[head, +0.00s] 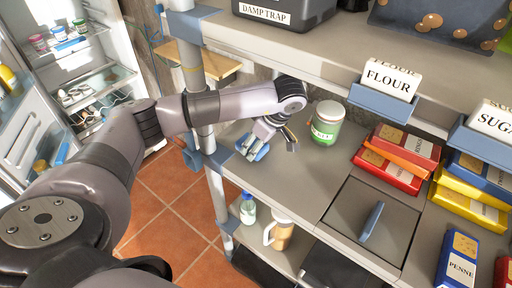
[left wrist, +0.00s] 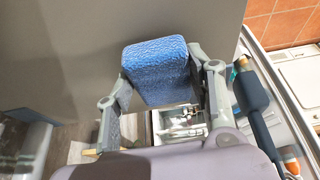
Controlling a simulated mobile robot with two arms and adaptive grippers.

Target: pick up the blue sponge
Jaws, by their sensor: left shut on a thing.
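The blue sponge (left wrist: 158,68) is a textured block between the two fingers of my left gripper (left wrist: 162,80) in the left wrist view. The fingers press on its two sides, so the gripper is shut on it. In the head view my left gripper (head: 262,146) reaches over the left end of the grey shelf, and part of the sponge (head: 260,153) shows under it. I cannot tell whether the sponge touches the shelf. My right gripper is in neither view.
A green jar (head: 326,122) stands just right of the gripper. Red boxes (head: 390,170) and a flour box (head: 390,78) are further right. A metal post (head: 197,100) stands at the shelf's left edge. An open fridge (head: 75,60) is at the back left. The grey shelf (head: 285,190) is clear in front.

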